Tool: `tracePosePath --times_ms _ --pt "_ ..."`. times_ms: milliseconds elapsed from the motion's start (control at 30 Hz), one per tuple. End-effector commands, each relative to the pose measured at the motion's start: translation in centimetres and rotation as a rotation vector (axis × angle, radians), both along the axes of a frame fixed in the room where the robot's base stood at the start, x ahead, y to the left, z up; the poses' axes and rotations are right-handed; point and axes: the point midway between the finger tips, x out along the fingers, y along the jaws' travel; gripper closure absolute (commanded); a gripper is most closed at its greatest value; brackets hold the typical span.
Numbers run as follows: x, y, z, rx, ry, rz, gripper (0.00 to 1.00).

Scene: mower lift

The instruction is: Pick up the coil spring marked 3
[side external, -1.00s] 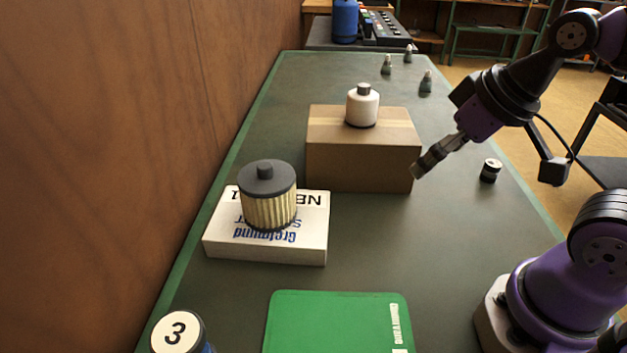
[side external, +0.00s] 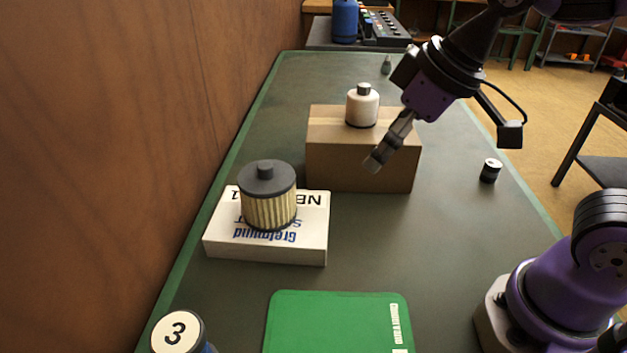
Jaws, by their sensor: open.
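The coil spring marked 3 (side external: 178,332) stands at the bottom left corner of the view. Its round white top bears a black 3 and has a dark rim. A little blue shows below the rim, and the frame's bottom edge cuts off the rest. My gripper (side external: 373,163) is open and empty, pointing down and to the left. In the picture it overlaps the front of the cardboard box (side external: 335,168), well above and to the right of the coil spring. I cannot tell how near the box it is.
A pleated filter (side external: 268,205) stands on a white box (side external: 265,254). A green mat (side external: 335,325) lies right of the coil spring. A small black-and-white cylinder (side external: 489,171) stands at right. A wooden wall (side external: 110,150) borders the bench.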

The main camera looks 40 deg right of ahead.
Motion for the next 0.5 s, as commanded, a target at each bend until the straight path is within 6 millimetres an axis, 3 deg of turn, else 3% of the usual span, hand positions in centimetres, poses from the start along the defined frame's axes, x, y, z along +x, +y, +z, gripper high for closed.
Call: tracePosePath --times_ms 133,300,400,500 --pt "3.3 8.9 0.3 -0.02 0.035 0.388 0.0" --pt "3.8 18.9 -1.2 -0.037 0.051 0.772 0.0" --pt "3.1 22.9 -2.4 -0.043 0.055 0.927 0.0" --pt "2.5 25.2 -3.3 -0.046 0.056 1.018 0.0"
